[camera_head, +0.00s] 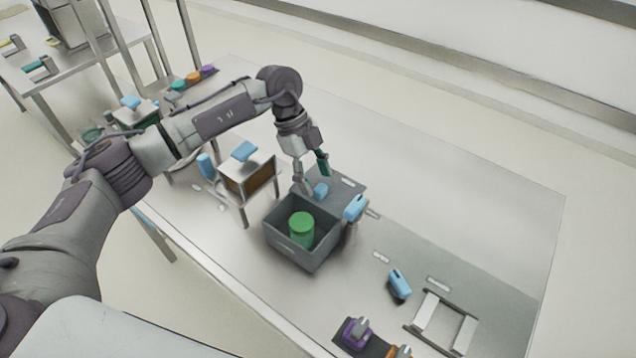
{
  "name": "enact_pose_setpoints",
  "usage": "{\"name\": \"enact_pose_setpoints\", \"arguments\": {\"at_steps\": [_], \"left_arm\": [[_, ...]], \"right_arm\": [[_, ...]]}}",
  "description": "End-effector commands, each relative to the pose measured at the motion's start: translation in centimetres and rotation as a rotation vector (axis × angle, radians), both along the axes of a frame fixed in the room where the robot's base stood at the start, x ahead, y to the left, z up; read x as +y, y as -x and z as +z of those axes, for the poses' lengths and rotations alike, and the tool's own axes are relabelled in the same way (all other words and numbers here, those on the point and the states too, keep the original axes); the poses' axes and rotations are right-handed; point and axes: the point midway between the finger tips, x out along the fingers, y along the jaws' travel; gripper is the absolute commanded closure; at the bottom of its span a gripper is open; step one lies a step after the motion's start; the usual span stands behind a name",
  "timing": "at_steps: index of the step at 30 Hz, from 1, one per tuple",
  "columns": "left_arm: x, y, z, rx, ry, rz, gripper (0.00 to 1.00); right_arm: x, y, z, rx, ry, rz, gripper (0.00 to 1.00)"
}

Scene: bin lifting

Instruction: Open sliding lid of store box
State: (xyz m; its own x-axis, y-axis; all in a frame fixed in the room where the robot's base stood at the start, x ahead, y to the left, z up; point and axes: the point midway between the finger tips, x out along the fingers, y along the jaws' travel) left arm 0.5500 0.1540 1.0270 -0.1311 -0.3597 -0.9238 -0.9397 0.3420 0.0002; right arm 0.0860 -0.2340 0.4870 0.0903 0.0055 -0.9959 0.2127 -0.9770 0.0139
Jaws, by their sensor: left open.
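The store box (290,252) is a grey open-topped bin near the middle of the table. A green cylinder (302,228) stands inside it. A flat grey lid (345,188) lies at the box's far side, leaving much of the top uncovered. A small light-blue knob (320,190) sits on the lid. My left gripper (313,184) reaches down over the lid with its fingers apart, around or just beside the blue knob; I cannot tell whether they touch it. My right gripper does not show.
A small stand with a brown panel and blue top handle (243,151) is left of the box. Blue handled items (355,208) and (399,283) are to the right. A metal frame (442,322) and a purple item (356,333) lie at the front right. The table's far right is clear.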

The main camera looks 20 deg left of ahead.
Motion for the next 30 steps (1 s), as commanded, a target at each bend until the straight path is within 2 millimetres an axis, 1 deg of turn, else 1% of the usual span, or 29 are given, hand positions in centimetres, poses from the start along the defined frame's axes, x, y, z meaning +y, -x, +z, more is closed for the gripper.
{"name": "enact_pose_setpoints", "arguments": {"at_steps": [1, 6, 9, 12, 18, 30], "left_arm": [[0.5, -0.3, 1.2, -0.006, 0.001, 0.002, 0.42], [1.8, -0.8, 4.6, -0.005, 0.001, 0.002, 0.42], [2.5, -1.0, 6.4, -0.004, 0.001, 0.003, 0.42], [3.0, -1.2, 7.6, -0.003, 0.000, 0.002, 0.42], [3.4, -1.3, 8.7, -0.001, 0.000, 0.001, 0.42], [3.4, -1.3, 8.7, -0.001, 0.000, 0.001, 0.42]], "right_arm": [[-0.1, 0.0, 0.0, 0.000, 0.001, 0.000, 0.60], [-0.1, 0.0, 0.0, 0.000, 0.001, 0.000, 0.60], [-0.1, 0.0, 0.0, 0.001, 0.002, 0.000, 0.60], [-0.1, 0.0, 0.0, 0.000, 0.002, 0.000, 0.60], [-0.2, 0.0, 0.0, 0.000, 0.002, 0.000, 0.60], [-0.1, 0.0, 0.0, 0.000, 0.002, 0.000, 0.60]]}}
